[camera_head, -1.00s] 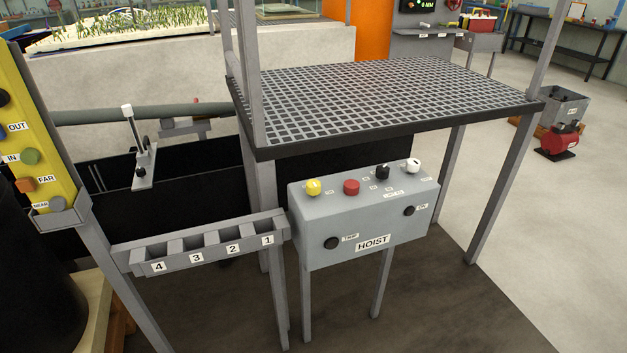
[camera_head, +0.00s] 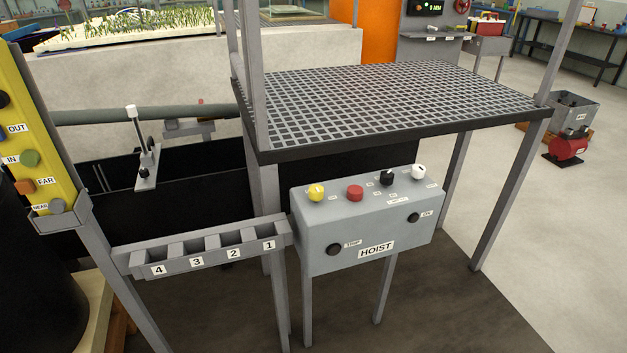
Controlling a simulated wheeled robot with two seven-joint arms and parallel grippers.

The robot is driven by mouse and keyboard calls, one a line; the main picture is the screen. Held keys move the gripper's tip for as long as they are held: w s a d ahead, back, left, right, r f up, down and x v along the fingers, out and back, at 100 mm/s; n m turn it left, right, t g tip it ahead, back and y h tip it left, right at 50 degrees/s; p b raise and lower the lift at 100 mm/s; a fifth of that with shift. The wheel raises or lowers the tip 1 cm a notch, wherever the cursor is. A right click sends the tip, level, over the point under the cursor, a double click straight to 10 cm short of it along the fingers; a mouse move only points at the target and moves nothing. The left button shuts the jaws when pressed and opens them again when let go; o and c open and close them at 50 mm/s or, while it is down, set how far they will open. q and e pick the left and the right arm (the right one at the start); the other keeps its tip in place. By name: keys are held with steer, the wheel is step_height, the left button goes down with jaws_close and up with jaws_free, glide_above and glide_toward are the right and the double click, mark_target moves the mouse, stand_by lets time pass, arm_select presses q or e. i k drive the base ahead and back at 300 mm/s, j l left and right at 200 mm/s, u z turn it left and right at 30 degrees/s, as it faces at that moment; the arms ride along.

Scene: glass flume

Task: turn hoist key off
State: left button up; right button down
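The grey hoist box (camera_head: 325,222) stands on two legs near the middle of the view, with a HOIST label (camera_head: 376,249) on its front. Its top carries a yellow knob (camera_head: 316,192), a red button (camera_head: 355,193), a black knob (camera_head: 387,178) and a white knob (camera_head: 418,171). Its front has a round black part (camera_head: 333,249) beside a TRIP label and another black part (camera_head: 413,217) beside an ON label. I cannot tell for sure which of these is the key. Neither of my grippers is in view.
A grating platform (camera_head: 390,95) on grey posts stands behind and above the box. A grey rack (camera_head: 190,262) with numbered slots is to its left, and a yellow control panel (camera_head: 38,140) is at the far left. Open floor (camera_head: 560,240) lies to the right.

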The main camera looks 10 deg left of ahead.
mark_target(315, 191)
steer(key=i+l+u, duration=0.3)
steer(key=i, duration=0.2)
steer(key=i+l+u, duration=0.25)
steer(key=i+l, duration=0.2)
